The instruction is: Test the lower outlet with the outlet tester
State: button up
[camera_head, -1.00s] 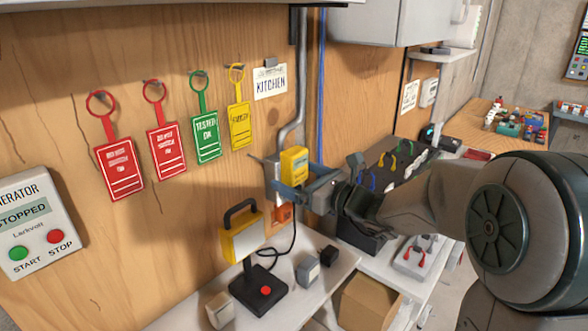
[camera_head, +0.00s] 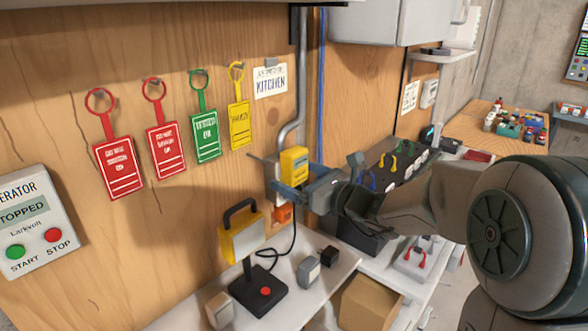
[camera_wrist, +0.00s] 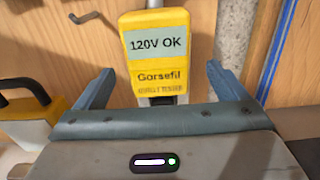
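The yellow outlet tester (camera_head: 294,164) is upright against the outlet on the wooden wall. In the wrist view the tester (camera_wrist: 157,70) shows "120V OK" on its pale display. My gripper (camera_head: 272,174) has its two blue fingers apart, one on each side of the tester. In the wrist view there are visible gaps between both fingers and the tester, so nothing is gripped. An orange block (camera_head: 283,214) sits just below, with a black cord beneath it. The outlet face behind the tester is hidden, so I cannot tell which socket it covers.
A yellow work lamp (camera_head: 242,236) on a black base stands on the white bench (camera_head: 325,245) below. Small grey and black boxes lie beside it. A metal conduit (camera_head: 297,90) runs up the wall. Red, green and yellow tags hang at left, near a generator panel (camera_head: 30,225).

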aim_at(300, 179)
jog(key=c, duration=1.7)
jog(key=shift+v, duration=3.05)
jog(key=shift+c, duration=0.2)
jog(key=shift+s, duration=0.1)
